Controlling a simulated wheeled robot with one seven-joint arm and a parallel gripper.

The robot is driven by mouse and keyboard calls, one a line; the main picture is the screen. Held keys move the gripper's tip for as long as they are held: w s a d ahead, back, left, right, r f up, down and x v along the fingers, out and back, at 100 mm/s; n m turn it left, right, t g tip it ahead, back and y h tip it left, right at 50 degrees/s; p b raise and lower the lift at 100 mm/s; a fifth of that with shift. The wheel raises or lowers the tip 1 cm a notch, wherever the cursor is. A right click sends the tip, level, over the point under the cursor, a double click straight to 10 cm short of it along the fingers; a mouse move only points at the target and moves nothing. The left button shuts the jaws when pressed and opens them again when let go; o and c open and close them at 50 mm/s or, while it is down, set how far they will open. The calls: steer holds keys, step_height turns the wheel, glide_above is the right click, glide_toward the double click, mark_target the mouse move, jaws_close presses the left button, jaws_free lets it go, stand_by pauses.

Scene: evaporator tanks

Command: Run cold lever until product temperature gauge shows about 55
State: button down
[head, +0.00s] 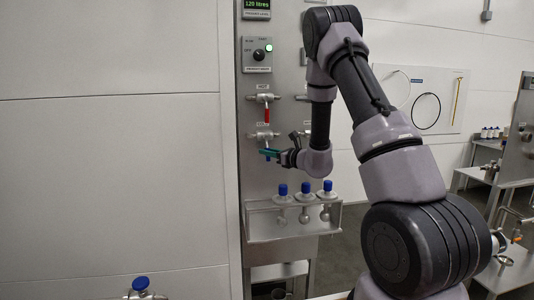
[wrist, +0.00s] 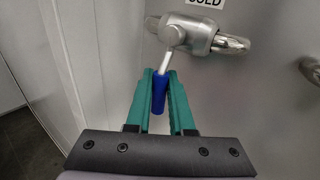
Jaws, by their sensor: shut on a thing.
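The cold lever has a blue handle (wrist: 159,92) on a silver stem below a steel valve (wrist: 187,33) under the COLD label (wrist: 205,2) in the wrist view. My gripper (wrist: 161,80) has green fingers shut on the blue handle, one on each side. In the head view my gripper (head: 270,153) is at the cold valve (head: 263,135), with the handle mostly hidden. The lever hangs down and tilts a little to the left in the wrist view. No product temperature gauge reading can be made out; my arm covers part of the panel.
The hot valve with its red lever (head: 267,115) is above. A switch box (head: 258,55) with a green light and a "120 litres" display (head: 257,5) are higher up.

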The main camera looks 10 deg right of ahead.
steer(key=shift+d+r+n+g+h, duration=0.45)
steer(key=shift+d+n+h, duration=0.25)
steer(key=shift+n+h, duration=0.4)
steer(key=shift+d+r+n+g+h, duration=0.35)
steer(key=shift+d+n+g+h, duration=0.4)
steer(key=shift+n, duration=0.55)
steer(key=shift+d+r+n+g+h, duration=0.35)
steer(key=shift+d+n+h, duration=0.25)
steer(key=shift+n+h, duration=0.55)
steer(key=shift+r, duration=0.1)
steer(key=c, duration=0.8)
jaws_free()
steer(key=shift+s, duration=0.1)
steer(key=v, duration=1)
steer(key=shift+s+d+r, duration=0.15)
steer(key=shift+s, duration=0.1)
stand_by(1.8)
